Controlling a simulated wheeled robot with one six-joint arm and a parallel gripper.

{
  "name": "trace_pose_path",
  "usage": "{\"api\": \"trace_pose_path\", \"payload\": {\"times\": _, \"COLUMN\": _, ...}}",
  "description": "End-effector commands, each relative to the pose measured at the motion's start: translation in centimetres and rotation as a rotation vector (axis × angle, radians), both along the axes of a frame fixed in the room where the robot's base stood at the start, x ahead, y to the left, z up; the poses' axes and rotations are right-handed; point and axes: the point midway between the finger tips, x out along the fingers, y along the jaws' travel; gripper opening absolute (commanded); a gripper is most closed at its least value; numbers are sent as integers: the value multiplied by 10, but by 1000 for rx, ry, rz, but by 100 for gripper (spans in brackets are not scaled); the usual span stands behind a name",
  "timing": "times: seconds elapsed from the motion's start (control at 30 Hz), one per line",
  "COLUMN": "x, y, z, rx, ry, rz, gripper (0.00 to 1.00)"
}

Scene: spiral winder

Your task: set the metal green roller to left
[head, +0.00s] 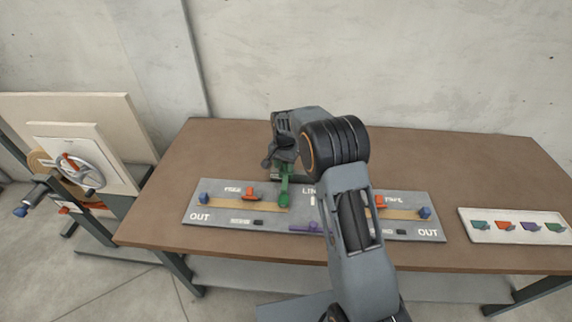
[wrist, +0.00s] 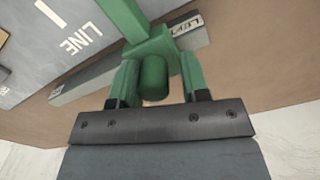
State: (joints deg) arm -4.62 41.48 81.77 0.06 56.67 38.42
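The green roller (wrist: 153,78) shows in the wrist view as a short upright cylinder on a green arm. In the head view the green part (head: 284,190) stands on the grey panel (head: 190,226), left of the "LINE" lettering. My gripper (wrist: 157,88) is at the roller, with green pieces on both sides of it and a visible gap on the right. The gripper looks open; firm contact cannot be made out. In the head view my gripper (head: 281,165) partly hides the top of the green part. A plate lettered "LEFT" (wrist: 187,27) lies just beyond the roller.
The panel also carries orange pieces (head: 250,194), blue end knobs (head: 204,198) and a purple bar (head: 302,228). A white board with small coloured pieces (head: 480,237) lies at the right. A stand with a handwheel (head: 78,172) is at the left. The back of the brown table (head: 225,145) is bare.

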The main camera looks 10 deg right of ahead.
Motion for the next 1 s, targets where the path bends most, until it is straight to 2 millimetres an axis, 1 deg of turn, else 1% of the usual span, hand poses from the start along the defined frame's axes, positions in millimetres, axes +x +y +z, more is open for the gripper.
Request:
{"api": "trace_pose_path", "payload": {"times": 0.03, "x": 0, "y": 0, "z": 0, "rx": 1, "ry": -1, "rz": 0, "gripper": 45}}
{"api": "trace_pose_path", "payload": {"times": 0.13, "x": 0, "y": -2, "z": 0, "rx": 1, "ry": 1, "rz": -3, "gripper": 54}}
{"api": "trace_pose_path", "payload": {"times": 0.37, "x": 0, "y": -4, "z": 0, "rx": -1, "ry": 1, "rz": -6, "gripper": 54}}
{"api": "trace_pose_path", "payload": {"times": 0.47, "x": 0, "y": -4, "z": 5, "rx": -1, "ry": -1, "rz": -5, "gripper": 54}}
{"api": "trace_pose_path", "payload": {"times": 0.57, "x": 1, "y": -3, "z": 18, "rx": 0, "ry": -4, "rz": -5, "gripper": 54}}
{"api": "trace_pose_path", "payload": {"times": 0.9, "x": 0, "y": -2, "z": 86, "rx": 0, "ry": -4, "rz": -3, "gripper": 54}}
{"api": "trace_pose_path", "payload": {"times": 1.0, "x": 0, "y": -2, "z": 103, "rx": 0, "ry": -1, "rz": -3, "gripper": 54}}
